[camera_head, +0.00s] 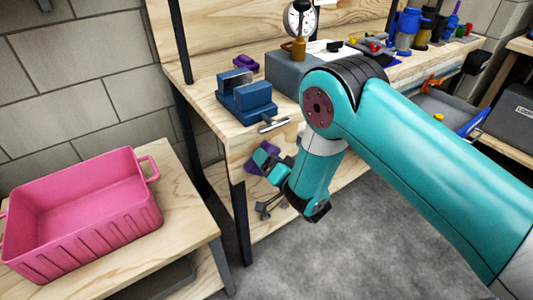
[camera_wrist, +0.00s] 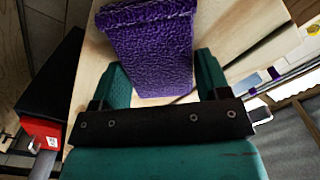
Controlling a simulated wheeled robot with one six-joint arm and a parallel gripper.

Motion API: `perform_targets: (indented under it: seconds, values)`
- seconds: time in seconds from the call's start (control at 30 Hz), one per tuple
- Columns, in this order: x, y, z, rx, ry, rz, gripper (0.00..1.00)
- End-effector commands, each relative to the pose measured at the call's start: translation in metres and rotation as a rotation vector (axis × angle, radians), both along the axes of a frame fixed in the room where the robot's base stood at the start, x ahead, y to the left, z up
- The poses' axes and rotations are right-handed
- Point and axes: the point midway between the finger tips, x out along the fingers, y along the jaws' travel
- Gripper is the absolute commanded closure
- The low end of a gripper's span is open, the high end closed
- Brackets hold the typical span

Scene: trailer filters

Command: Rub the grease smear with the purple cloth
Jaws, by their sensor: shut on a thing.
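The purple cloth (camera_head: 262,158) is at my gripper (camera_head: 270,168), near the front edge of the wooden workbench in the head view. In the wrist view the purple cloth (camera_wrist: 152,48) is a thick textured piece with a stitched edge, between the two green fingers of my gripper (camera_wrist: 161,75). My gripper is shut on it. Pale wood lies behind the cloth in the wrist view; I cannot tell whether the cloth touches it. I cannot make out the grease smear in either view.
A blue vise (camera_head: 246,98) stands on the workbench (camera_head: 212,108), with a small purple object (camera_head: 246,62) behind it. A grey block (camera_head: 285,72) and dial gauge (camera_head: 300,18) are beside it. A pink bin (camera_head: 85,208) sits on a low table at left. Grey floor is clear at bottom centre.

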Motion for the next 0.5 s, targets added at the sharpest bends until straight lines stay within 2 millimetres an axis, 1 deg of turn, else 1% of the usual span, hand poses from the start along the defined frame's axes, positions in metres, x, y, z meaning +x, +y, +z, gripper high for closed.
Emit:
perform_targets:
  seconds: [0.03, 0.27, 0.5]
  values:
    - [0.001, -0.002, 0.004, -0.002, -0.001, -0.001, 0.5]
    - [0.006, -0.011, 0.003, -0.003, 0.001, 0.0, 0.5]
    - [0.009, -0.016, 0.0, -0.003, 0.001, 0.001, 0.5]
